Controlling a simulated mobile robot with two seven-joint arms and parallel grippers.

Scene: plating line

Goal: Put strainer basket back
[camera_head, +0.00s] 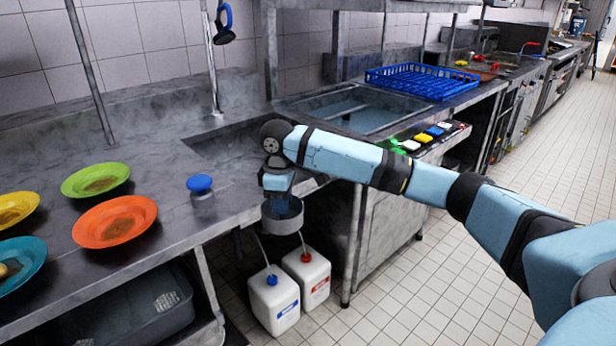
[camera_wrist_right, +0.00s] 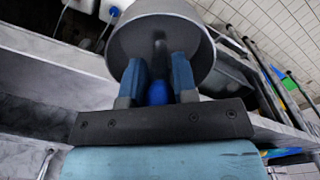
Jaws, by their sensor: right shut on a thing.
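My right gripper (camera_head: 279,194) is at the counter's front edge, pointing down. It is shut on the strainer basket (camera_head: 283,222), a grey round cup. The basket hangs below the fingers, in front of the counter edge and above two white jugs. In the right wrist view the two blue fingers (camera_wrist_right: 164,80) reach into the basket (camera_wrist_right: 190,25), with a blue knob (camera_wrist_right: 158,93) between them. The basket's inside is partly hidden by the fingers. A sunken sink basin (camera_head: 225,142) lies in the counter behind the gripper. My left gripper is not in view.
A blue-topped metal piece (camera_head: 200,186) stands on the counter (camera_head: 165,180) left of the gripper. Soiled plates, including an orange one (camera_head: 114,221), lie farther left. White jugs (camera_head: 273,302) stand on the floor below. A blue rack (camera_head: 412,80) sits beyond a water-filled sink (camera_head: 350,107).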

